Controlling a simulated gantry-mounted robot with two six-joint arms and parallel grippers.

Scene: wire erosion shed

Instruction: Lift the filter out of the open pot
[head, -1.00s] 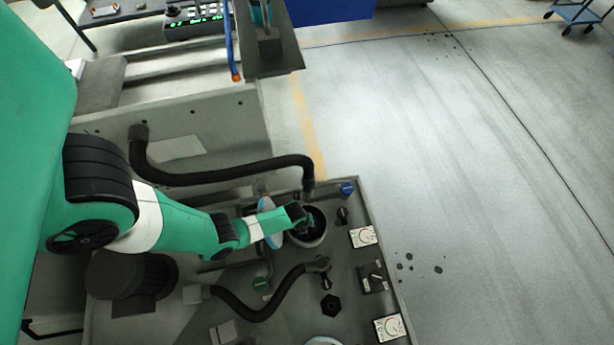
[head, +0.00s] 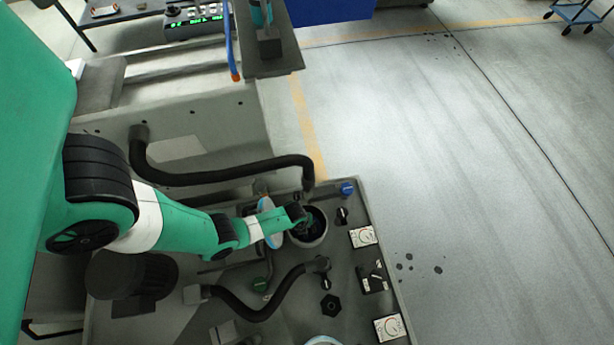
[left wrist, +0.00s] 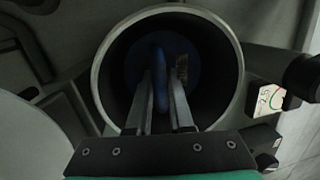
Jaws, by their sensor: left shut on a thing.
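The open pot (head: 318,239) is a round vessel with a pale rim and a dark inside, set in the machine's top in the head view. In the left wrist view its rim (left wrist: 101,62) rings my left gripper (left wrist: 163,72). My left gripper (head: 304,217) reaches into the pot's mouth from the left. Its two fingers are shut on a narrow upright part of the dark blue filter (left wrist: 159,58) inside the pot. The filter's lower part is in deep shadow. In the head view my gripper hides the filter. My right gripper is not in view.
A black hose (head: 225,175) arches beside the pot, with a second hose (head: 262,312) nearer. A blue cap (head: 347,189), a black valve (head: 342,215) and gauges (head: 362,236) stand to the right. A pale blue disc (head: 270,222) stands left of the pot. Open floor lies farther right.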

